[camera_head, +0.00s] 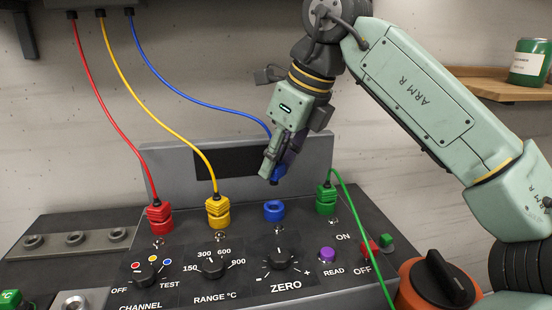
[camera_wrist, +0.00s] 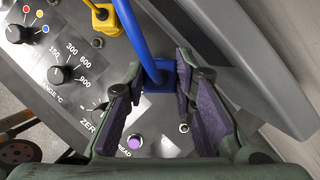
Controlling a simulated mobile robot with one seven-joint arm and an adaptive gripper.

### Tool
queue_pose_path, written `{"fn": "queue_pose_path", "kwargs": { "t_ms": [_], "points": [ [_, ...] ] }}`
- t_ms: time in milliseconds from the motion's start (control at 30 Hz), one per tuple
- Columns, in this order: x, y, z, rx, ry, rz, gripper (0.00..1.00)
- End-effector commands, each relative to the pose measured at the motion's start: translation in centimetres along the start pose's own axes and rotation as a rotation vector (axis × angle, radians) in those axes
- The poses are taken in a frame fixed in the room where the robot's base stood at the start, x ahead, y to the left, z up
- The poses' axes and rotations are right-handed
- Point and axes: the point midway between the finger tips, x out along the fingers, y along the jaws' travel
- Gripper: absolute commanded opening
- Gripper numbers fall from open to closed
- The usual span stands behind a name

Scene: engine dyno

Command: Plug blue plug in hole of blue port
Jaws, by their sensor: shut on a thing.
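My gripper (camera_head: 275,165) is shut on the blue plug (camera_head: 278,174). It holds the plug above the blue port (camera_head: 274,211), with a clear gap between plug and port. The port is a blue ring on the panel between the yellow and green connectors. In the wrist view the blue plug (camera_wrist: 161,78) sits between the far ends of my gripper's purple-padded fingers (camera_wrist: 160,72). The blue cable (camera_head: 200,101) runs from the plug up to a wall box. The blue port cannot be made out in the wrist view.
A red plug (camera_head: 159,217), a yellow plug (camera_head: 217,210) and a green plug (camera_head: 325,199) stand in the panel with their cables. Knobs line the front, including the ZERO knob (camera_head: 280,259). A grey upright housing (camera_head: 319,158) rises behind the ports.

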Motion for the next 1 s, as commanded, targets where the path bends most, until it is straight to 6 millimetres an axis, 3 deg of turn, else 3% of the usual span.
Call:
{"fn": "queue_pose_path", "kwargs": {
  "t_ms": [1000],
  "points": [
    [2.7, 0.0, -1.1, 0.000, 0.000, 0.000, 0.07]
  ]
}}
